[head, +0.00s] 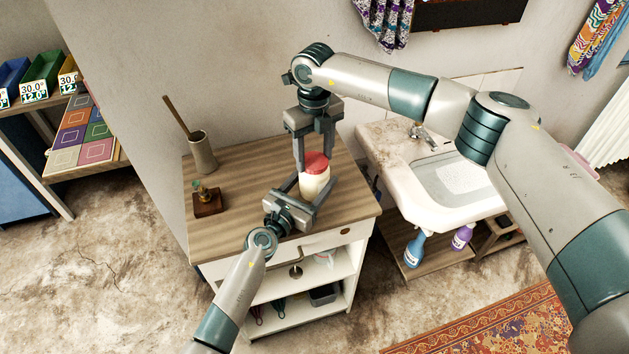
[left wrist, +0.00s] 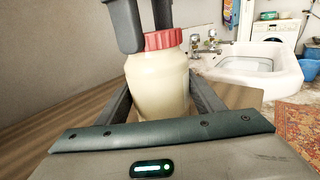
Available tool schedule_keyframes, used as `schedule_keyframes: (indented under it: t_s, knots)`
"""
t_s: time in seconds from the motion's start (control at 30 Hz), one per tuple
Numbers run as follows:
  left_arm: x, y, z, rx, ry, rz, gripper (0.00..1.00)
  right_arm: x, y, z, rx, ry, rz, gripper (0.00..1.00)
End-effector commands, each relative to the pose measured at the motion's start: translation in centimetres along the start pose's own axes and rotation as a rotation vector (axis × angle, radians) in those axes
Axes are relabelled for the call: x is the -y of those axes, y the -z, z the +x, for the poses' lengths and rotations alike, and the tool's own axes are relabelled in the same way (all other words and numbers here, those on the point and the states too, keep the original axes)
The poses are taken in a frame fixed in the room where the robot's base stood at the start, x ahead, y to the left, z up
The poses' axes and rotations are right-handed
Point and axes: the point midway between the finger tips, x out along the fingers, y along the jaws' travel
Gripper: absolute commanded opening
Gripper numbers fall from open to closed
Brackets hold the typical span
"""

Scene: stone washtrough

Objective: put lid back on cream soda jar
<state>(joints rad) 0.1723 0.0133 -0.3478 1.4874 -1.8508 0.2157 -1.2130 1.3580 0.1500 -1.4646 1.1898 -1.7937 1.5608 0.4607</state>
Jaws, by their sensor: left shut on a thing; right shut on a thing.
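The cream-coloured jar (head: 314,187) stands upright near the front right of the wooden cabinet top. Its red lid (head: 316,163) sits on the jar's mouth; in the left wrist view the lid (left wrist: 164,39) looks level, with no clear gap to the jar (left wrist: 158,88). My left gripper (head: 308,190) is shut on the jar's body from the front, one finger on each side. My right gripper (head: 314,160) points down from above and is shut on the lid. The right gripper's fingers hide part of the lid. Whether the lid is fully seated I cannot tell.
The cabinet top (head: 232,229) also bears a cup with a wooden stick (head: 203,153) and a small brown block (head: 207,203) at the left. A stone sink (head: 397,190) with a tap stands just right of the cabinet. The cabinet's back middle is clear.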

Motion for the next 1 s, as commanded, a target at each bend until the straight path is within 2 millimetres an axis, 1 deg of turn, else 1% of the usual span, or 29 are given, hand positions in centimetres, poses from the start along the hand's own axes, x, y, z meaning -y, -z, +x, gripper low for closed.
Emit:
schedule_keyframes:
  t_s: [0.1,0.8,0.97,1.0]
  knots:
    - [-0.02,0.01,-0.01,0.000,0.000,0.001,0.00,0.03,-0.05,-0.02,0.002,0.000,0.176,0.26]
    - [0.03,0.01,-0.02,0.000,0.001,0.001,0.00,0.07,-0.07,0.04,0.001,-0.001,1.230,0.26]
    - [0.04,0.01,-0.02,0.000,0.001,0.001,0.00,0.09,-0.07,0.03,0.002,-0.001,1.228,0.26]
    - [0.04,0.01,-0.02,0.000,0.001,0.001,0.00,0.10,-0.07,0.02,0.002,-0.001,1.228,0.62]
